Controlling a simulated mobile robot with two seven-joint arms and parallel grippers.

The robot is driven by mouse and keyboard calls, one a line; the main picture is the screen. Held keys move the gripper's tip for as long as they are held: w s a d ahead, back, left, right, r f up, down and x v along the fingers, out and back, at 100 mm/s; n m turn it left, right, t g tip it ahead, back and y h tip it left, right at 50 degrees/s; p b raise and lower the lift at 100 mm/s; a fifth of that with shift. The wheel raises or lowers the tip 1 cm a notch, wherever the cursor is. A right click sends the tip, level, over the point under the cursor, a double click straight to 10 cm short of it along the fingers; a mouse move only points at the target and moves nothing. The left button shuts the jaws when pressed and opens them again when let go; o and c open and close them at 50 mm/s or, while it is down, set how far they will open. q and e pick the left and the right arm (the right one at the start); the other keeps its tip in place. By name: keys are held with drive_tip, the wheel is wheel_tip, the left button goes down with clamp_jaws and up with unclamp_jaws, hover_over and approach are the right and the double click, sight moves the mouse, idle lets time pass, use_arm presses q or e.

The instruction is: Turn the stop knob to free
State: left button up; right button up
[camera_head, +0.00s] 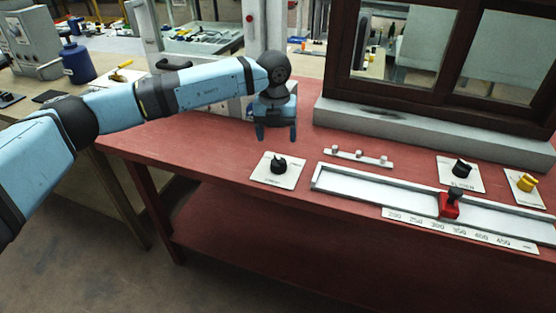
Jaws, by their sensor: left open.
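A black knob (278,164) sits on a white square plate (269,178) on the red table, left of the middle. A second black knob (461,167) sits on a white plate further right, and a yellow knob (526,182) is on a plate at the far right. The plate lettering is too small to read surely, so I cannot tell which is the stop knob. My left gripper (276,135) points down, open and empty, above and just behind the left black knob, apart from it. My right gripper is not in view.
A white rail (330,186) with a red slider (449,205) and a number scale runs along the front right of the red table (220,160). A small strip (357,157) with several white knobs lies behind it. A dark window frame (343,55) stands at the back right.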

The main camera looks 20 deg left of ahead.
sight(278, 158)
use_arm(q)
drive_tip(key=f, duration=0.8)
drive_tip(key=shift+w+d+f+b, duration=0.1)
drive_tip(key=shift+d+f+b, duration=0.1)
drive_tip(key=shift+f+b, duration=0.15)
drive_tip(key=c, duration=0.9)
